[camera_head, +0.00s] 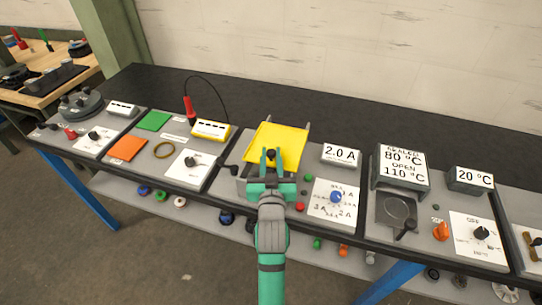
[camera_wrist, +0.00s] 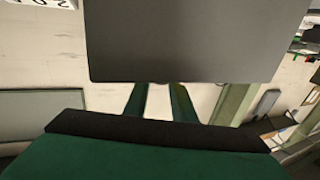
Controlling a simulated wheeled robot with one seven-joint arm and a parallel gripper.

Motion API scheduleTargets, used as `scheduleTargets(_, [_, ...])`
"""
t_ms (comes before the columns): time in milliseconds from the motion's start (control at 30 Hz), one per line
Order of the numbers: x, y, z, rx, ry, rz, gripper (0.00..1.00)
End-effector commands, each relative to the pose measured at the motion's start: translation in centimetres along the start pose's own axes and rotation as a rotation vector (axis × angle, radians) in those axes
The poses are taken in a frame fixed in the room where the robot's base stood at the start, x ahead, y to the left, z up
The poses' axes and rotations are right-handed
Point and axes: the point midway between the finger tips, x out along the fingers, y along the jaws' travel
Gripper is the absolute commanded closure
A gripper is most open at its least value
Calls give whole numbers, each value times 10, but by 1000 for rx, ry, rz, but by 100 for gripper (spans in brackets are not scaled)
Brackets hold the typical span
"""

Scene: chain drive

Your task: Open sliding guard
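The yellow guard panel (camera_head: 286,138) lies tilted over a grey unit near the middle of the bench. A small dark knob (camera_head: 271,154) shows on its near part. My gripper (camera_head: 270,155) is at this knob, with one finger on each side of it. Whether the fingers touch the knob cannot be made out. In the wrist view my two fingers (camera_wrist: 160,92) stand a little apart, and their tips are hidden behind a large grey plate (camera_wrist: 195,45). What the guard covers is hidden.
Right of the guard are a "2.0 A" display (camera_head: 341,155) and a blue knob (camera_head: 336,196) on a white dial. A temperature display (camera_head: 402,165) stands farther right. A yellow meter (camera_head: 211,129) with a red probe (camera_head: 190,108) is to the left. The black bench top behind is clear.

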Motion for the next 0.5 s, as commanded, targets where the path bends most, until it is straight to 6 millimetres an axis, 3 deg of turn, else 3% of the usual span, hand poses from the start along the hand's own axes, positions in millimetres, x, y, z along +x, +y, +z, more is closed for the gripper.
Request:
scheduleTargets(167, [4, 0, 0, 0, 1, -1, 100])
scheduleTargets(500, [38, 11, 0, 0, -1, -2, 100])
